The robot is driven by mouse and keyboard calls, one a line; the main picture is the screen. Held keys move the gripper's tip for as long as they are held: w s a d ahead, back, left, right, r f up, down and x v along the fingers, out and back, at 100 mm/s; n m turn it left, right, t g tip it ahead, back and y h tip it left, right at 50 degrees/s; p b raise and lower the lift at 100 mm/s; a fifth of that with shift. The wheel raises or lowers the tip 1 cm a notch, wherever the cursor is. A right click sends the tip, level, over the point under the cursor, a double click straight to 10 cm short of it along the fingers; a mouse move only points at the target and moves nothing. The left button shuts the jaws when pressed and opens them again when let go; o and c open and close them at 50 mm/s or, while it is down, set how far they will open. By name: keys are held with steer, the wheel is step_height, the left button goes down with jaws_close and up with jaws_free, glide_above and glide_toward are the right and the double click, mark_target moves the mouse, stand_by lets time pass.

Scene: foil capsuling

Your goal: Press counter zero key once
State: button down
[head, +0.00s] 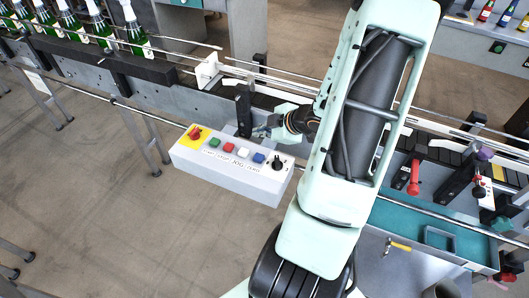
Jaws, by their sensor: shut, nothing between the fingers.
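A pale grey control box (225,180) stands at the middle of the head view. Its top has a row of green (215,142), red (228,148), white (243,152) and blue (259,157) keys. The labels below them are too small to read surely, so I cannot tell which key is the counter zero key. My gripper (260,131) is shut and empty. In the picture it lies just beyond the box's back edge, above the blue and white keys and right of a black upright block (243,112). Its height above the box is unclear.
A red stop button (195,133) on yellow and a black knob (276,162) flank the keys. Conveyor rails run behind, with green bottles (103,32) at upper left. A teal tray (395,218) is at right.

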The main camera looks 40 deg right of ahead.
steer(key=shift+f, duration=0.15)
steer(key=b, duration=0.9)
glide_toward(256, 154)
steer(key=w+f, duration=0.2)
steer(key=w, duration=0.1)
steer(key=w+a, duration=0.1)
steer(key=w, duration=0.1)
steer(key=shift+a+f, duration=0.15)
steer(key=shift+f, duration=0.25)
stand_by(0.4)
steer(key=shift+f, duration=0.45)
steer(key=shift+f+b, duration=0.55)
stand_by(0.6)
steer(key=shift+s+r, duration=0.1)
steer(key=shift+r+p, duration=0.9)
steer(key=shift+p, duration=0.1)
steer(key=shift+r, duration=0.1)
